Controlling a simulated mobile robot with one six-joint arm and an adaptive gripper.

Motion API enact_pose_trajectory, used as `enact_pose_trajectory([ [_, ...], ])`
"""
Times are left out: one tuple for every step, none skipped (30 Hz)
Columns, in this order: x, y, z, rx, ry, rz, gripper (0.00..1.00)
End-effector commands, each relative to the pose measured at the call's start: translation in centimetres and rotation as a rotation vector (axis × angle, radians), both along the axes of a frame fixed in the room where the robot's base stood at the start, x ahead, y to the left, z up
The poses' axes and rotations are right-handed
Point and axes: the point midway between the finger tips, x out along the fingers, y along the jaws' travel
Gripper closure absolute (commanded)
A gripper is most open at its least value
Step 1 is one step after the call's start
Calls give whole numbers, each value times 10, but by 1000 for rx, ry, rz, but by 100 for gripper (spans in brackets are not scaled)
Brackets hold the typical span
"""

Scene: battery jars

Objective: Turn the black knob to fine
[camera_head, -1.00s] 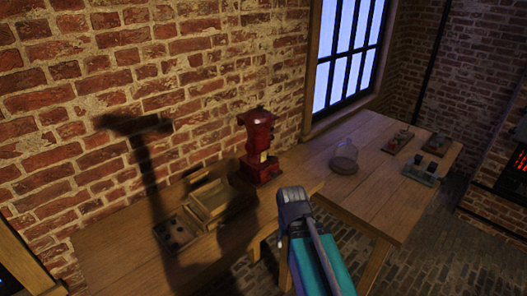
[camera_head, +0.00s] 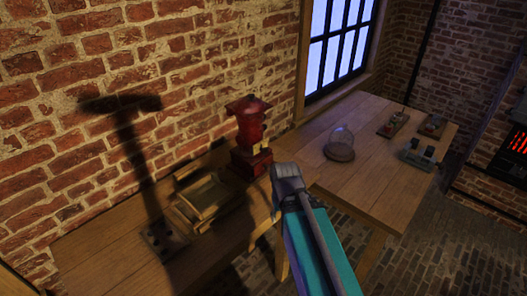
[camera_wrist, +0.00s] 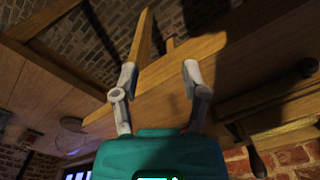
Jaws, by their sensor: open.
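A red box-shaped device with a flared top (camera_head: 249,132), like a grinder, stands upright on the near wooden table by the brick wall. I cannot make out a black knob or a "fine" mark on it in the head view. My arm's end (camera_head: 287,178) shows just right of and in front of the red device, and hides its own fingers there. In the wrist view my gripper (camera_wrist: 159,72) is open, with nothing between its two fingers. A small dark round thing (camera_wrist: 307,67) and a dark handle-like piece (camera_wrist: 256,161) show at right; I cannot tell what they belong to.
An open wooden tray (camera_head: 212,217) and a dark plate with holes (camera_head: 160,243) lie left of the red device. A glass dome (camera_head: 341,143) and small items (camera_head: 417,155) stand on the far table (camera_head: 365,190). A brick wall rises close behind.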

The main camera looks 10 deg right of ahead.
Motion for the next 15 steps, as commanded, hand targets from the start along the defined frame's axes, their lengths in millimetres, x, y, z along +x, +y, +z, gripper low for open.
enact_pose_trajectory([
  [0,0,0,0,0,0,39],
  [0,0,0,0,0,0,34],
  [0,0,0,2,-1,-2,26],
  [1,0,-1,4,-2,-4,21],
  [1,0,-1,8,-3,-7,21],
  [2,1,-2,16,-6,-14,21],
  [3,2,-3,24,-9,-21,21],
  [4,2,-5,33,-13,-29,21],
  [6,3,-7,50,-19,-45,21],
  [8,1,-8,66,-24,-59,21],
  [10,1,-10,84,-30,-75,21],
  [14,2,-13,112,-40,-100,21],
  [17,3,-15,136,-48,-124,21],
  [20,5,-17,164,-56,-147,21],
  [25,8,-20,203,-68,-184,21],
])
